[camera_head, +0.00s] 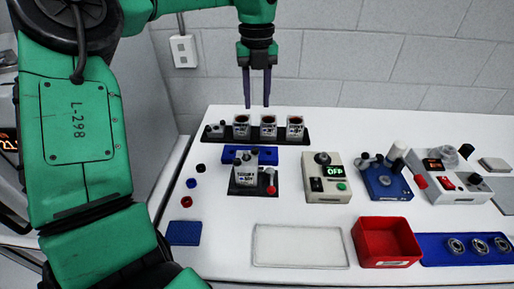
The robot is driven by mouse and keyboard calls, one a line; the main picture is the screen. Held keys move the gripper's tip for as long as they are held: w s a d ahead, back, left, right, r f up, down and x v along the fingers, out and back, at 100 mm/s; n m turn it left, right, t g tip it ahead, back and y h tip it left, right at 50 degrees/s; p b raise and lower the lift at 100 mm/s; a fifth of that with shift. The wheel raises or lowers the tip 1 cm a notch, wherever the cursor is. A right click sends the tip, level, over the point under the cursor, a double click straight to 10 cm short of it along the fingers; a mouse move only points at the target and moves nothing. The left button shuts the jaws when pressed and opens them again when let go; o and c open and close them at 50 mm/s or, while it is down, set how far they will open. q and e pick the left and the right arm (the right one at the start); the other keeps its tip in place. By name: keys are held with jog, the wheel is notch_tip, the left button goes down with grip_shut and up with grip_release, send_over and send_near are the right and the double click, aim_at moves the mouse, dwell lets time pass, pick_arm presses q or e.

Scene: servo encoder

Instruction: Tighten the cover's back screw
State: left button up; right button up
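A white servo unit (245,165) with small print stands on a black fixture (245,188) in the middle of the table. A red-tipped lever (270,183) stands on the fixture's right side. The unit's cover and any back screw are too small to tell. My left gripper (257,101) points down above the back of the table, beyond the fixture. Its two dark fingers are apart with nothing between them. Below it stands a black rack (284,139) with several white units. My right gripper is out of view.
A control box reading OFF (327,190), a blue device (385,184) and a grey-white instrument (460,188) stand to the right. A white tray (300,262), red bin (386,262) and blue ring tray (438,256) lie in front. Small caps (191,183) lie left.

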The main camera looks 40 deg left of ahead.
aim_at(255, 149)
pick_arm(q)
jog(key=f+p, duration=0.1)
jog(key=f, duration=0.8)
jog(key=f+p, duration=0.1)
jog(key=f, duration=0.4)
jog(key=shift+s+a+f+p, duration=0.15)
jog(key=shift+s+f+p, duration=0.05)
jog(key=shift+s+p, duration=0.1)
jog(key=shift+c, duration=0.2)
grip_shut()
jog(key=m+b, duration=0.1)
jog(key=b, duration=0.1)
jog(key=f+m+b, duration=0.1)
jog(key=b, duration=0.2)
jog(key=shift+w+m, duration=0.1)
jog(key=shift+m, duration=0.2)
jog(key=shift+r+m, duration=0.2)
jog(key=shift+m, duration=0.4)
jog(key=shift+r+m+b, duration=0.2)
jog(key=shift+m+b, duration=0.1)
jog(key=shift+m, duration=0.1)
jog(key=shift+r, duration=0.15)
